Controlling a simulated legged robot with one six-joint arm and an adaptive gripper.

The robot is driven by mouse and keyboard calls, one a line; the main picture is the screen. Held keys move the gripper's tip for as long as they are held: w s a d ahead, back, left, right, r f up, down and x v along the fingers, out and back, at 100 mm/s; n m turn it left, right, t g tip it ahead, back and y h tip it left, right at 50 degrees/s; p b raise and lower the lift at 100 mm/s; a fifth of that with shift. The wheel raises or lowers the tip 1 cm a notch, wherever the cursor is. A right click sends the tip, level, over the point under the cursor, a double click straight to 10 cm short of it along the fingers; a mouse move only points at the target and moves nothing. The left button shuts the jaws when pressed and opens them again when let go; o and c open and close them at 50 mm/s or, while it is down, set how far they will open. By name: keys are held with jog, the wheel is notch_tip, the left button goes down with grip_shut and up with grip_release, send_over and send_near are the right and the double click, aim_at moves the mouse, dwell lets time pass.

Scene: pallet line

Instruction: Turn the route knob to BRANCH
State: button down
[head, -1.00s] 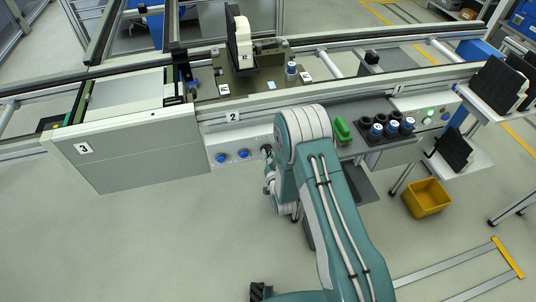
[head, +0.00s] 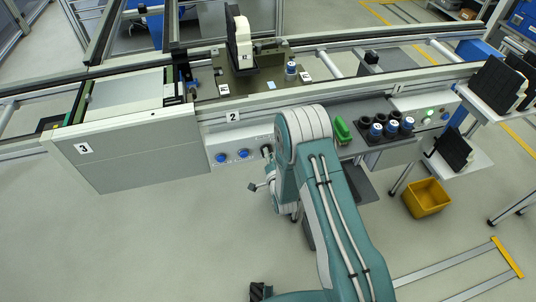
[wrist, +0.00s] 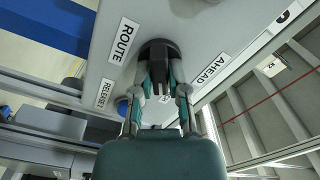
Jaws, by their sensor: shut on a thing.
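The black route knob (wrist: 157,50) is on the pale panel in the wrist view, beside the ROUTE label (wrist: 124,40). My gripper (wrist: 163,70) is shut on the knob, with a finger on each side of it. The AHEAD label (wrist: 210,68) is to the right of the knob. No BRANCH label shows, and I cannot tell where the knob points.
A green object (head: 341,130) and several blue-topped pieces stand right of my arm.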

jog(key=shift+w+d+r+m, duration=0.1)
jog(key=shift+w+d+m, duration=0.05)
jog(key=shift+m, duration=0.15)
jog(key=c, duration=0.6)
grip_release()
jog(key=shift+c, duration=0.2)
jog(key=v, duration=1.1)
jog(key=shift+s, duration=0.4)
jog(key=shift+d, duration=0.1)
